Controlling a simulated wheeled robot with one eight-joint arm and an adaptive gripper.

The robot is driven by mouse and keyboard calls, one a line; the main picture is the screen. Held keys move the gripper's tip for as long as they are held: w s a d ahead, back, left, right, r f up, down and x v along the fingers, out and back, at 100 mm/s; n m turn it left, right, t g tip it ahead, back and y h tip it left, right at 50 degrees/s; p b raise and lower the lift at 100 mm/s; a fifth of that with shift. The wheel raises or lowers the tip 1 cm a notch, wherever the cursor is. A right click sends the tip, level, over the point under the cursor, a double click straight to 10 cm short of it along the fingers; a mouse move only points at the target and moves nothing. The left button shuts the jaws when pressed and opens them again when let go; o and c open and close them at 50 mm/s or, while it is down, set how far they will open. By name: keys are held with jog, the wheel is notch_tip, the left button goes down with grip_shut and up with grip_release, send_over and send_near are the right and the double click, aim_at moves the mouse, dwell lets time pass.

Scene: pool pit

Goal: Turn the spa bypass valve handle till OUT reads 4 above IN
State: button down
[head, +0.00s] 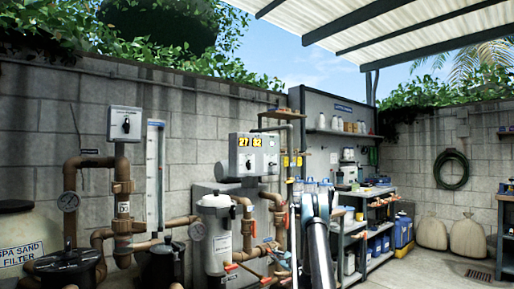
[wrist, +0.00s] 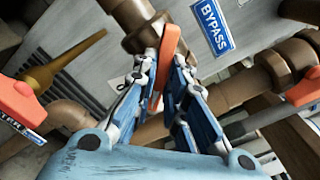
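In the wrist view, the orange handle (wrist: 170,48) hangs from a brown pipe fitting beside a blue BYPASS label (wrist: 212,27). My gripper (wrist: 166,62) has its two blue fingers on either side of this handle, with their tips close against it; it appears shut on it. The handle's lower end lies between the fingers. In the head view, the grey box with the yellow display (head: 251,141) shows two readings, seemingly 27 and 32; the second is hard to read. My arm rises in front of the pipework there, and the fingers and bypass handle cannot be made out.
Two more orange handles flank my gripper in the wrist view, one at left (wrist: 22,103) and one at right (wrist: 303,88). Brown pipes crowd around it. In the head view, a shelf rack (head: 372,225) stands right of my arm, and open floor lies farther right.

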dwell(0.4)
jog(key=m, duration=0.4)
jog(key=shift+a+m, duration=0.1)
jog(key=shift+m, duration=0.2)
jog(key=c, duration=1.5)
grip_release()
jog(key=v, duration=0.7)
